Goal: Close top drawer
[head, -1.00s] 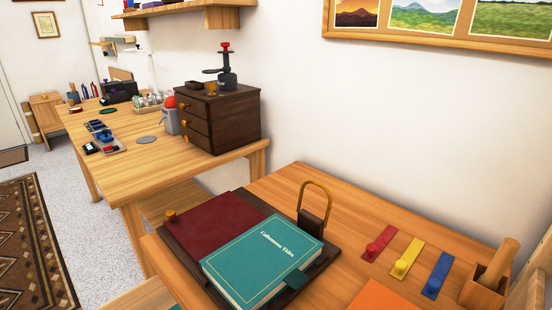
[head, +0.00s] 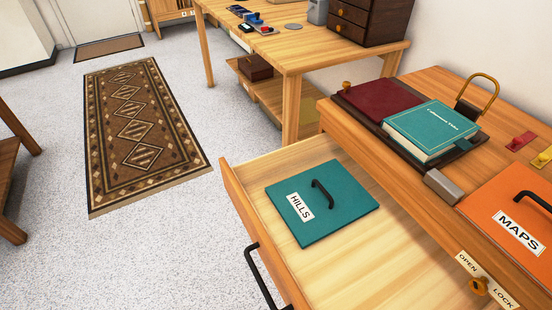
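The drawer (head: 374,221) of the near wooden desk is pulled well out, over the floor side. Its front panel (head: 240,212) carries a black bar handle (head: 262,276) on the outer face. Inside lies a flat teal panel (head: 340,212) labelled HILLS, with a black handle on top. A brass lock knob (head: 478,286) sits on an OPEN/LOCK plate on the desk edge above the drawer. The drawer's near end runs out of the picture. Neither of my grippers shows in the head view.
On the desk (head: 435,82) are a teal book (head: 430,130), a dark red panel (head: 380,97), a grey block (head: 443,186) and an orange MAPS panel (head: 490,205). A second table (head: 300,55) stands behind. Carpeted floor (head: 190,250) with a patterned rug (head: 140,130) is clear at left.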

